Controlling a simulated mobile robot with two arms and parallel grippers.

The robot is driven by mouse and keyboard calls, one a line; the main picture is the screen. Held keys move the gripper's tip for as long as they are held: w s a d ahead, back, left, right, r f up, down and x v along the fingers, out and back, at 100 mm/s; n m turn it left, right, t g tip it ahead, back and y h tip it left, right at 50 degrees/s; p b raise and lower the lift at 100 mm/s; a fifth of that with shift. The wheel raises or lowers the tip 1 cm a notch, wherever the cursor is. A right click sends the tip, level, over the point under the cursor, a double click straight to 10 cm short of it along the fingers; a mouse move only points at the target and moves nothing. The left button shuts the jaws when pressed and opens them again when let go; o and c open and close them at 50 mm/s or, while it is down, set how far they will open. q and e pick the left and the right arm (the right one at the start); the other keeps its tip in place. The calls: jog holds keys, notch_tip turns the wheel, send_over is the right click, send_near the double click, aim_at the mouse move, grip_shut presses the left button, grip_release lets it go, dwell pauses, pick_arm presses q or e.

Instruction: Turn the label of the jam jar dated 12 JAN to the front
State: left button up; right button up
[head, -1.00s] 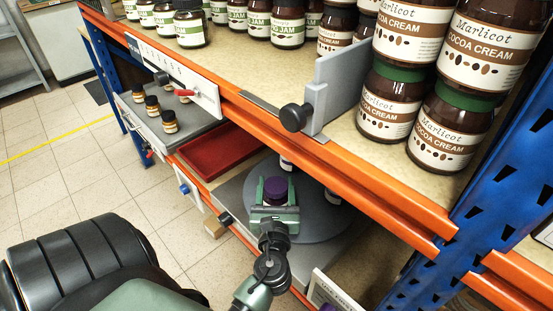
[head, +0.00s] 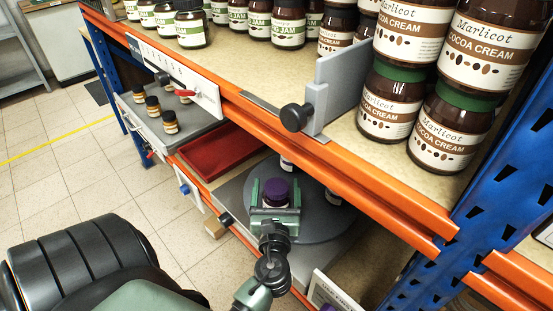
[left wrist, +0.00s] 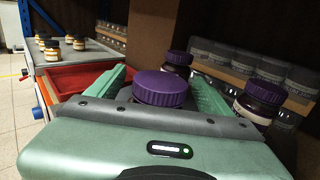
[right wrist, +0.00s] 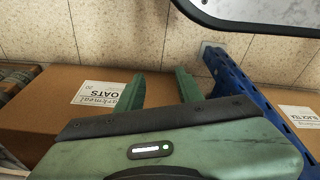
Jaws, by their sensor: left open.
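A jam jar with a purple lid (head: 276,188) stands on a grey round turntable (head: 325,222) on the lower shelf. A strip of pale label shows below its lid; no date can be read. My left gripper (head: 276,192) is open, with one finger on each side of this jar and visible gaps. The left wrist view shows the purple lid (left wrist: 161,88) between the green fingers. Two more purple-lidded jars stand behind it in that view, one at the back (left wrist: 178,60) and one at the right (left wrist: 262,98). My right gripper (right wrist: 158,88) is open and empty.
A red tray (head: 215,152) lies left of the turntable. Small jars (head: 154,108) stand on a grey surface beyond it. The orange shelf beam (head: 330,165) runs above the turntable. Cardboard boxes (right wrist: 60,115) and a blue post (right wrist: 235,85) are near my right gripper.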

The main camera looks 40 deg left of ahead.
pick_arm(q)
jog(key=v, duration=0.6)
jog(key=shift+s+d+b, duration=0.2)
jog(key=shift+s+b, duration=0.05)
jog(key=shift+b, duration=0.05)
jog(key=shift+s+d, duration=0.35)
jog(key=shift+s, duration=0.05)
pick_arm(e)
jog(key=shift+w+r, duration=0.2)
jog(key=shift+r, duration=0.35)
jog(key=shift+w+r, duration=0.2)
jog(key=shift+r, duration=0.3)
